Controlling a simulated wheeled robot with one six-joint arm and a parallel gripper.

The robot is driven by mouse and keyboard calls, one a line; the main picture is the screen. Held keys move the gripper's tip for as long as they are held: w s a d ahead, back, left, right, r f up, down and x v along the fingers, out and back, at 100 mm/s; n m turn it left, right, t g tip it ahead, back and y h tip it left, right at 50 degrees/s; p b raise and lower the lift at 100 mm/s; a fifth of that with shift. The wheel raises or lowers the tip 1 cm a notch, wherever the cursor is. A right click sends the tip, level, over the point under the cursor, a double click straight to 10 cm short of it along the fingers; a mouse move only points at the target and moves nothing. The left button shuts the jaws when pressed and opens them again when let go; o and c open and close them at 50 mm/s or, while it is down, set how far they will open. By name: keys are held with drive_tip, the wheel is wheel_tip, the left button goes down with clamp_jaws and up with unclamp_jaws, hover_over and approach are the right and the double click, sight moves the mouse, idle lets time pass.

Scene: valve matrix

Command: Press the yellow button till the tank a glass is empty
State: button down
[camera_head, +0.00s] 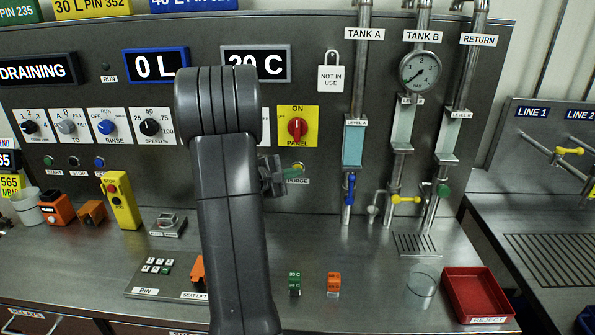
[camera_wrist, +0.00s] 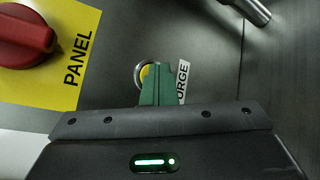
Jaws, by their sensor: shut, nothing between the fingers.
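The yellow button (camera_wrist: 146,72) sits in a metal ring on the panel beside the PURGE label (camera_wrist: 183,82). The green fingers hide most of it in the wrist view. My gripper (camera_wrist: 158,68) is shut and empty, with its fingertips over the button; I cannot tell whether they touch it. In the head view my gripper (camera_head: 290,173) is at the button (camera_head: 299,168), below the red PANEL switch. The tank A glass (camera_head: 353,146) shows pale blue liquid through most of its height.
The red PANEL knob (camera_head: 297,129) on its yellow plate is just above. The tank A pipe with a blue valve handle (camera_head: 350,188) stands to the right. A pressure gauge (camera_head: 420,72) is on the tank B pipe. A red reject tray (camera_head: 475,292) and clear beaker (camera_head: 424,280) stand on the bench.

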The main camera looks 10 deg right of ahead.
drive_tip(key=shift+s, duration=0.1)
drive_tip(key=shift+s+a+b, duration=0.25)
drive_tip(key=shift+s+b, duration=0.45)
drive_tip(key=s+b, duration=0.1)
drive_tip(key=s, duration=0.1)
drive_tip(key=s+a+b, duration=0.1)
drive_tip(key=s, duration=0.1)
drive_tip(key=shift+s+a+b, duration=0.15)
drive_tip(key=shift+s+b, duration=0.2)
drive_tip(key=shift+s, duration=0.05)
idle(0.6)
